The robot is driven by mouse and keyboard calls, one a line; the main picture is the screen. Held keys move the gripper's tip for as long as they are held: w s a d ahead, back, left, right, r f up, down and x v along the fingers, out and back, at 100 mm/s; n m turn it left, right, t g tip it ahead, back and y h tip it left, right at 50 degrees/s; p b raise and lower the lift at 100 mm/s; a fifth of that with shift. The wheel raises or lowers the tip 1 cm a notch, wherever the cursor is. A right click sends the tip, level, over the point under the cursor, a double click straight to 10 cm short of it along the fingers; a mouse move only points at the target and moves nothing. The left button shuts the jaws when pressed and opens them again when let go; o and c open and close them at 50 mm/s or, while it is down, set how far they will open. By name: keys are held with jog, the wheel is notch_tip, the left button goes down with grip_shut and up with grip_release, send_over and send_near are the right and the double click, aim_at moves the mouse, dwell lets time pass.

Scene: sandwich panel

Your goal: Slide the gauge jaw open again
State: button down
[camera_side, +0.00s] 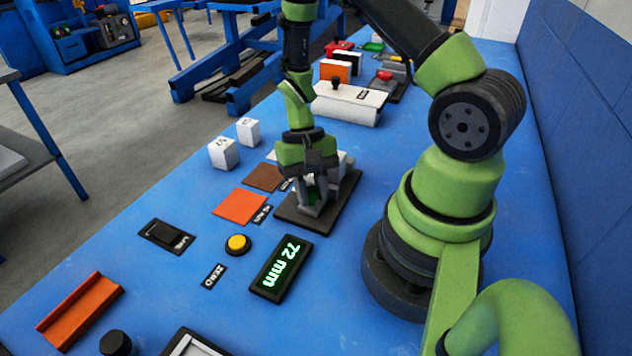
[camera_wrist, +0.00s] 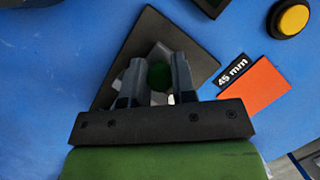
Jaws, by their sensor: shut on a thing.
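The gauge has a dark base plate (camera_side: 345,192), also in the wrist view (camera_wrist: 200,58), with a pale grey jaw on it. A round green knob (camera_wrist: 160,74) stands on the jaw. My gripper (camera_side: 313,193) points down over the base plate and is shut on the knob, with one finger on each side of it in the wrist view (camera_wrist: 156,80). The fingers hide much of the jaw. The black display (camera_side: 281,268) shows 72 mm in green digits.
An orange pad (camera_side: 240,207) with a 45 mm label (camera_wrist: 232,70) and a brown pad (camera_side: 263,177) lie beside the gauge. Nearby are a yellow button (camera_side: 238,244), a black switch (camera_side: 167,236) and white cubes (camera_side: 223,152). A white box (camera_side: 350,103) stands behind.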

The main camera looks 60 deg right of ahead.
jog(key=shift+a, duration=0.25)
jog(key=c, duration=1.2)
grip_release()
jog(key=v, duration=1)
jog(key=shift+r, duration=0.1)
